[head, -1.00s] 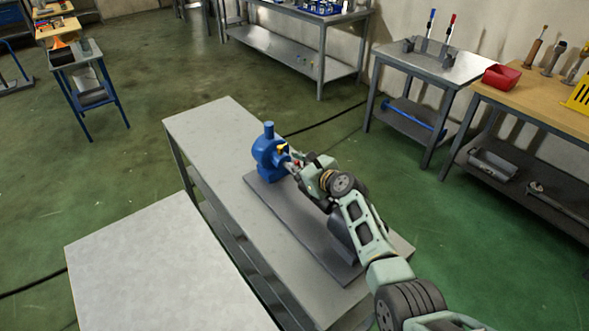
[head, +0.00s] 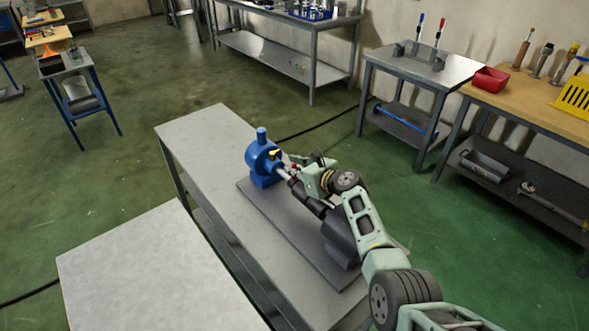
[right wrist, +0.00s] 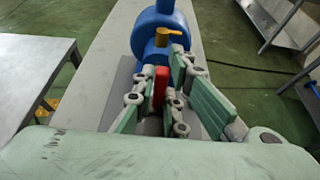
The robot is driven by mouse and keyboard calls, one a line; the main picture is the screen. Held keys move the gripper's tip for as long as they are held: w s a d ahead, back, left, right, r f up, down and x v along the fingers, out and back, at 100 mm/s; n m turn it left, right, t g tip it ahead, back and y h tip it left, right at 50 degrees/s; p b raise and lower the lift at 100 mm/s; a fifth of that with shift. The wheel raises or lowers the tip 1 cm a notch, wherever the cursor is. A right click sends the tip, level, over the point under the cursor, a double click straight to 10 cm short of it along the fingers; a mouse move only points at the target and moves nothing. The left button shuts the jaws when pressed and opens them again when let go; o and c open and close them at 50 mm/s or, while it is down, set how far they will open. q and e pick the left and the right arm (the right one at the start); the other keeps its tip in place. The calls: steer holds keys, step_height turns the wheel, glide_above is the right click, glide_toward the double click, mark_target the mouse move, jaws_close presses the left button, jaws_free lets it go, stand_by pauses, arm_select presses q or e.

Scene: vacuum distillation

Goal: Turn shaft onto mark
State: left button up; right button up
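The blue pump (head: 263,163) stands at the far end of a grey base plate, with a yellow pointer (head: 274,153) on its face. A metal shaft (head: 284,174) runs from it toward a dark motor (head: 342,243). A red piece (head: 294,167) sits by the shaft; it also shows in the right wrist view (right wrist: 160,86), below the yellow pointer (right wrist: 168,35). My right gripper (head: 305,164) is just right of the shaft. In the wrist view its fingers (right wrist: 161,80) stand apart on either side of the red piece, with gaps seeming to show. My left gripper is out of view.
The base plate (head: 262,208) lies on a grey bench (head: 205,125). A pale table (head: 150,265) stands close at the left. Other benches with tools and a red bin (head: 491,79) are farther back. The floor between is mostly clear.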

steer(key=o, duration=0.4)
steer(key=shift+a+f, duration=0.1)
steer(key=shift+c, duration=0.2)
steer(key=shift+o, duration=0.2)
steer(key=v, duration=1.2)
